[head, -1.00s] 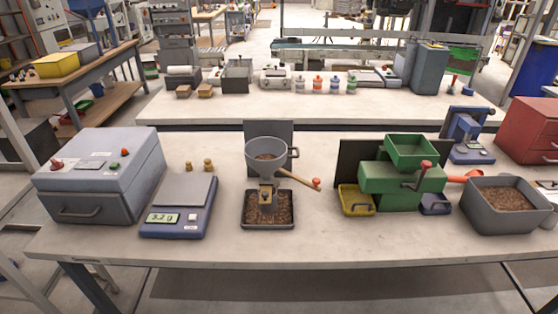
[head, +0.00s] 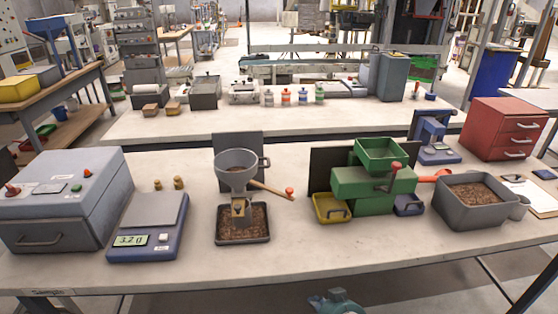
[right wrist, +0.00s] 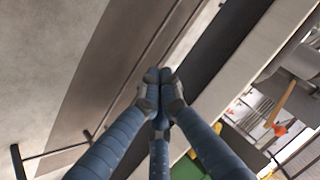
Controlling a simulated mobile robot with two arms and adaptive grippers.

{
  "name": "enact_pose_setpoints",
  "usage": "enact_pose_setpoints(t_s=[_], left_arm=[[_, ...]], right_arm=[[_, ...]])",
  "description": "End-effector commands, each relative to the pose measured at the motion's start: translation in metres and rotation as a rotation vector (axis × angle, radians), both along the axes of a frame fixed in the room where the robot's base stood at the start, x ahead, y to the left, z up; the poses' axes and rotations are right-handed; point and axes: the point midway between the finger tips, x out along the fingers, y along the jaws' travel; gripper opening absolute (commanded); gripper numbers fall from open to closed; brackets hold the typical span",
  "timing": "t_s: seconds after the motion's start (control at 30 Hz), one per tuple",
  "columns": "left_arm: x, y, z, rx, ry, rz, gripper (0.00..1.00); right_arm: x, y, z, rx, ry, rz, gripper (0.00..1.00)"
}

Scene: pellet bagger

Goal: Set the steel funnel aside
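The grey funnel (head: 238,178) with a loop handle stands over a dark tray (head: 230,241) of brown pellets on the near bench. Some brown material shows inside its bowl. A wooden block (head: 240,209) is below it, and a wooden rod with a red knob (head: 289,193) sticks out to the right. My right gripper (head: 335,302) shows only partly at the bottom edge of the head view, in front of the bench and well apart from the funnel. In the right wrist view its fingertips (right wrist: 160,88) meet with nothing between them. My left gripper is not in view.
A blue scale (head: 150,225) and a grey box machine (head: 65,195) stand left of the funnel. A green machine (head: 375,187) and a grey bin (head: 468,216) of pellets stand to the right. The bench's front strip (head: 330,258) is clear.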

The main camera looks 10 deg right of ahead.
Motion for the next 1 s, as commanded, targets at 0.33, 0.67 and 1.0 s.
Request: enact_pose_setpoints(t_s=[0.33,0.67,1.0], left_arm=[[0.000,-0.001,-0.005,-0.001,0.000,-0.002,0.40],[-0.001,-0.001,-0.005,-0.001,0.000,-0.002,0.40],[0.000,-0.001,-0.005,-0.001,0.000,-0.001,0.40]], right_arm=[[0.026,0.009,0.110,0.132,-0.140,-0.050,0.00],[0.130,0.020,0.217,0.549,-0.384,-0.207,0.00],[0.189,0.017,0.317,0.920,-0.546,-0.280,0.00]])
